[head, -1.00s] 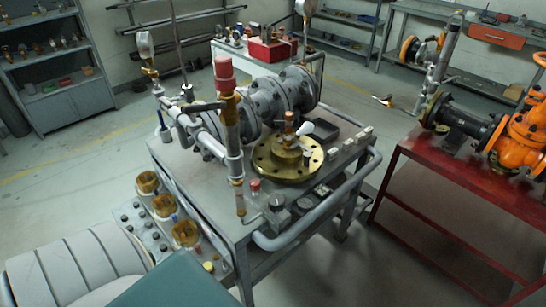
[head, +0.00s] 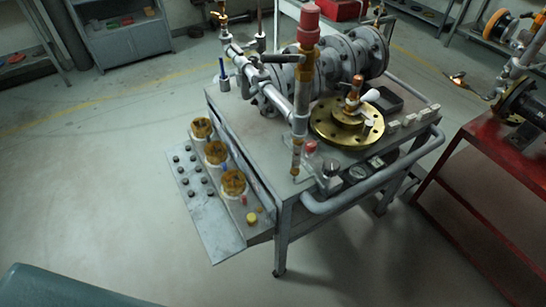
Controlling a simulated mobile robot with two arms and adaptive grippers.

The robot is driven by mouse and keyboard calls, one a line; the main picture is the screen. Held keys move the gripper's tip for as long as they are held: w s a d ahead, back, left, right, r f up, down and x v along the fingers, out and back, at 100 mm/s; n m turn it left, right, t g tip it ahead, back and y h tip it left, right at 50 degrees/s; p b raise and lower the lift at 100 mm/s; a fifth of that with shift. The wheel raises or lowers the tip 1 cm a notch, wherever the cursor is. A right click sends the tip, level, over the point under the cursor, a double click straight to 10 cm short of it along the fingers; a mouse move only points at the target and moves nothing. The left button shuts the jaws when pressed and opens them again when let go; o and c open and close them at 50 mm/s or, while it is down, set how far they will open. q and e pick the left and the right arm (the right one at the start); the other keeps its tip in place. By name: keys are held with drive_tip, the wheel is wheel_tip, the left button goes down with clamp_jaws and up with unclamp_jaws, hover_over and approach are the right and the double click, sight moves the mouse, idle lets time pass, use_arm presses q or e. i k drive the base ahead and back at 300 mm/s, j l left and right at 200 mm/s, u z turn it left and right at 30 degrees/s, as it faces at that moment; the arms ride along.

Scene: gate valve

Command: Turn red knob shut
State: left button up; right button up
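A small red knob (head: 311,147) sits on the near side of the grey cart's top, at the foot of the vertical pipe. A larger red cylindrical cap (head: 308,25) tops that vertical pipe (head: 300,100). I cannot tell from this view which of the two is the red knob of the task, or whether either is open or shut. A brass flange (head: 347,124) with a copper-coloured stem and a white lever stands just right of the pipe. Neither of my grippers shows in the head view.
The grey cart (head: 262,128) has a side panel (head: 208,228) with several amber dials and buttons, and a thick rail (head: 385,180) along its near right edge. A red table (head: 475,195) stands to the right. Floor (head: 110,190) left of the cart is clear.

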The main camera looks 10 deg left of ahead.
sight(312, 146)
drive_tip(key=k+l+u, duration=0.1)
drive_tip(key=l+u, duration=0.25)
drive_tip(key=k+l+u, duration=0.15)
drive_tip(key=l+u, duration=0.2)
